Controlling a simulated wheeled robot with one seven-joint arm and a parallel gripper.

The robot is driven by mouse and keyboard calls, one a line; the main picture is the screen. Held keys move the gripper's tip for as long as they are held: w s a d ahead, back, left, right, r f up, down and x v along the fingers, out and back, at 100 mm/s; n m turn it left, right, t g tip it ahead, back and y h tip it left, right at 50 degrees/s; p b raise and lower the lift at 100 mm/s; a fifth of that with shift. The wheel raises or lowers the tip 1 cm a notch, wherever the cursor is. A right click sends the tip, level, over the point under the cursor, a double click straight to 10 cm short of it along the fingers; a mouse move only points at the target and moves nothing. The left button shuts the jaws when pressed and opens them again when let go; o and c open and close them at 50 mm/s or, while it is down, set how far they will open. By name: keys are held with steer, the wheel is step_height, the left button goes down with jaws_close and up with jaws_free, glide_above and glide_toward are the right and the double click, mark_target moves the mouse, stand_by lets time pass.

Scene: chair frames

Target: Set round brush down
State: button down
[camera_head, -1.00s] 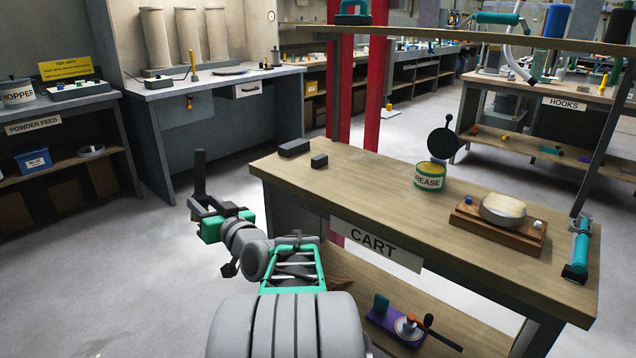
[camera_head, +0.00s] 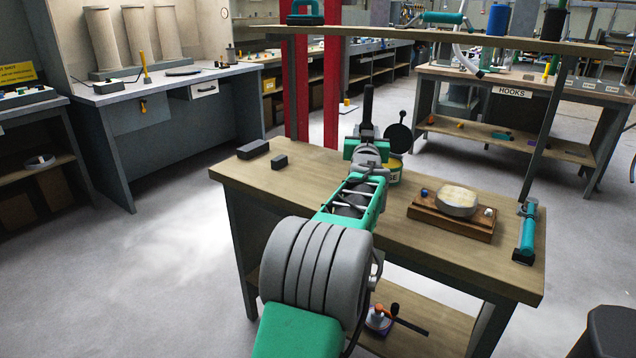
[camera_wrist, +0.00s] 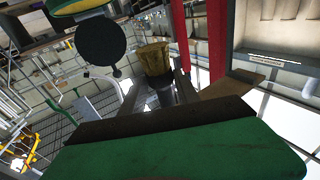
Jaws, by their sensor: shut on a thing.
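The round brush (camera_wrist: 154,60) shows in the wrist view with tan bristles and a dark lower part. My gripper (camera_wrist: 160,92) is shut on it. I cannot tell whether that shape is the brush. My gripper and arm hide part of the tin. The tin's black round lid (camera_head: 399,136) stands up, and it also shows in the wrist view (camera_wrist: 100,42).
A wooden board (camera_head: 451,220) with a pale round piece on it lies at the cart's right. A teal tool (camera_head: 527,232) lies at the right edge. Two dark blocks (camera_head: 254,149) sit at the left corner. A shelf (camera_head: 440,38) spans above the cart's back. The top's left middle is bare.

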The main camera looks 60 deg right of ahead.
steer(key=w+a+f+b, duration=0.1)
steer(key=w+a+f, duration=0.1)
steer(key=w+f, duration=0.1)
steer(key=w+a+f, duration=0.2)
steer(key=w, duration=0.2)
steer(key=w+a+f+b, duration=0.1)
steer(key=w+a+f, duration=0.1)
steer(key=w+f, duration=0.1)
steer(key=shift+w+f+b, duration=0.3)
steer(key=shift+w+b, duration=0.05)
steer(key=shift+w, duration=0.2)
steer(key=shift+w+f, duration=0.15)
steer(key=shift+f, duration=0.1)
steer(key=shift+w+a+f+b, duration=0.15)
steer(key=shift+f+b, duration=0.1)
steer(key=shift+f, duration=0.65)
steer(key=shift+w+a+f+b, duration=0.15)
steer(key=shift+f+b, duration=0.1)
steer(key=shift+f, duration=0.65)
steer(key=shift+d+f, duration=0.1)
steer(key=shift+f, duration=0.15)
steer(key=c, duration=0.9)
jaws_free()
